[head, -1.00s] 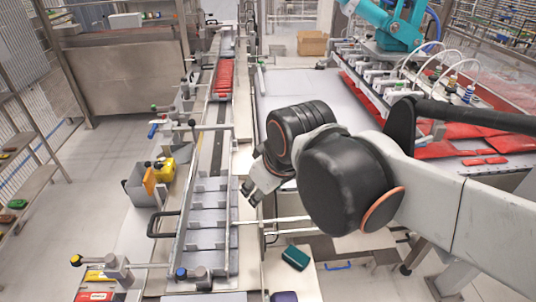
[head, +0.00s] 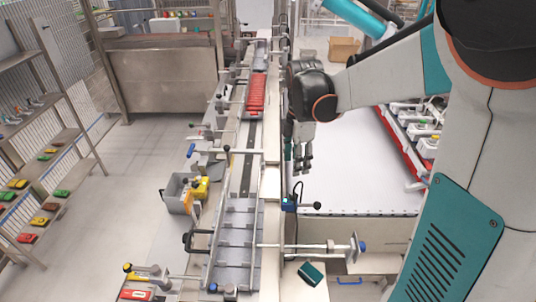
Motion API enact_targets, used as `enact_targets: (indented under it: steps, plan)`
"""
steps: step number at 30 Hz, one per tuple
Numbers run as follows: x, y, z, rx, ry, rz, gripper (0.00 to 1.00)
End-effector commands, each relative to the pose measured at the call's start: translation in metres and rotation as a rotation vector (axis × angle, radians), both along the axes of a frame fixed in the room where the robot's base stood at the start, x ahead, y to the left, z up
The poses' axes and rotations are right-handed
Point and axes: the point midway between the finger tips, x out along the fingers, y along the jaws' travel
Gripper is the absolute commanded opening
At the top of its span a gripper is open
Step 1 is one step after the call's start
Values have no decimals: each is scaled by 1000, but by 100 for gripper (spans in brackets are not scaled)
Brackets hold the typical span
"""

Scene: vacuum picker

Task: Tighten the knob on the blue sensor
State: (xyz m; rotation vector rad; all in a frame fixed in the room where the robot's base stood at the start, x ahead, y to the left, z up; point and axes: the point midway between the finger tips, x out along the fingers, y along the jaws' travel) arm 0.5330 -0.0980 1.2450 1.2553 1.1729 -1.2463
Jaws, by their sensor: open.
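A small blue box (head: 289,205), which looks like the blue sensor, sits on the right edge of the conveyor line, beside a thin upright post. A short rod with a black round knob (head: 317,205) sticks out to its right. My gripper (head: 303,170) points down a little above the blue box, with its fingers apart and nothing between them. It appears clear of the knob; the exact gap in depth cannot be told. My arm covers the right part of the view.
The conveyor (head: 238,215) runs away from me, with red packs (head: 257,92) at its far part. A clamp rod with a blue-ended knob (head: 362,247) crosses at the front right. A green box (head: 312,273) lies at the front. A grey bin (head: 178,197) holds yellow items.

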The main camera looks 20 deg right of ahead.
Motion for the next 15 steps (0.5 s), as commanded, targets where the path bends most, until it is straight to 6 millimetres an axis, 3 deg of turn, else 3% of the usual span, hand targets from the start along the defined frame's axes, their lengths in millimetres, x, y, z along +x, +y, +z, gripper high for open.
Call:
enact_targets:
  steps: [7,15]
  plan:
    - [2,-2,-15,2,11,32,45]
    - [2,-2,-64,2,10,31,45]
